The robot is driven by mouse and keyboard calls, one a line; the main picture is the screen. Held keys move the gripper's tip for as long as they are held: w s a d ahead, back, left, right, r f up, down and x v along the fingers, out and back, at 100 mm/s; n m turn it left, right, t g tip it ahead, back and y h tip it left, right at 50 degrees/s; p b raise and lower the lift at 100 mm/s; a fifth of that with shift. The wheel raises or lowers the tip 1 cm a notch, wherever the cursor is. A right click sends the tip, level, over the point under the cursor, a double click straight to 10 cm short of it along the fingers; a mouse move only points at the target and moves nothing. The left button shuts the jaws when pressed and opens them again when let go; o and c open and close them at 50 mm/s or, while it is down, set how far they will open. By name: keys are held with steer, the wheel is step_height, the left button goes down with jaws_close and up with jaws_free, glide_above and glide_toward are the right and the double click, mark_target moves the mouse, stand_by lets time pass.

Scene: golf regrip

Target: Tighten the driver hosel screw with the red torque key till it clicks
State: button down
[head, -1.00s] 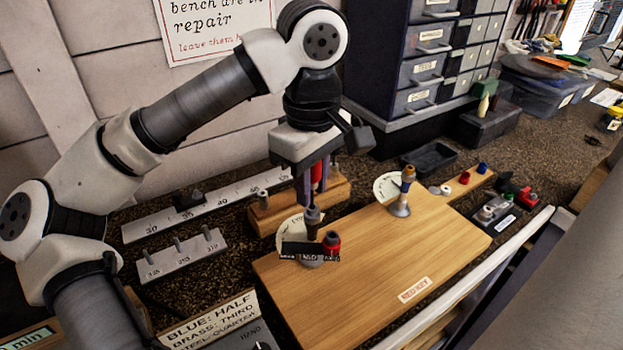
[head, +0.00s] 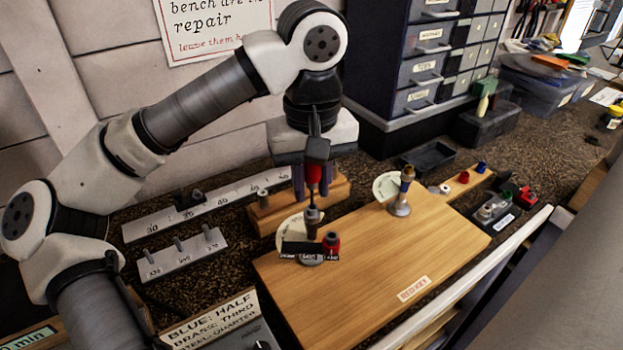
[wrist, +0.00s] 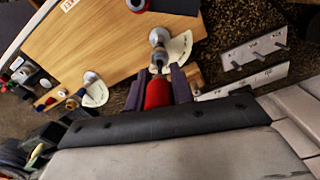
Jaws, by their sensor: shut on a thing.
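In the wrist view the key's red handle (wrist: 157,93) sits between the two purple fingers (wrist: 165,78). The key stands upright, its lower end at the dark top of the left clubhead fitting (head: 311,228). That fitting also shows in the wrist view (wrist: 158,38). I cannot tell how deep the tip sits in the screw. A white dial (head: 289,232) stands behind the fitting, and a black label strip (head: 302,247) crosses its front.
A red-and-black piece (head: 331,242) stands close to the fitting's right. A second fitting (head: 402,196) with a dial stands farther right on the wooden board (head: 375,275). Behind are a wooden rack (head: 335,190) and a grey ruler strip (head: 215,205).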

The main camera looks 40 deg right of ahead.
steer(key=c, duration=1.4)
jaws_free()
steer(key=shift+o, duration=0.2)
steer(key=n+b, duration=0.1)
steer(key=n, duration=0.1)
steer(key=shift+f+n, duration=0.15)
steer(key=shift+n, duration=0.25)
steer(key=n, duration=0.3)
steer(key=shift+n+b, duration=0.6)
steer(key=shift+n, duration=0.6)
steer(key=n+b, duration=0.1)
steer(key=n, duration=0.4)
steer(key=shift+a+n, duration=0.1)
steer(key=shift+n, duration=0.2)
steer(key=n, duration=0.3)
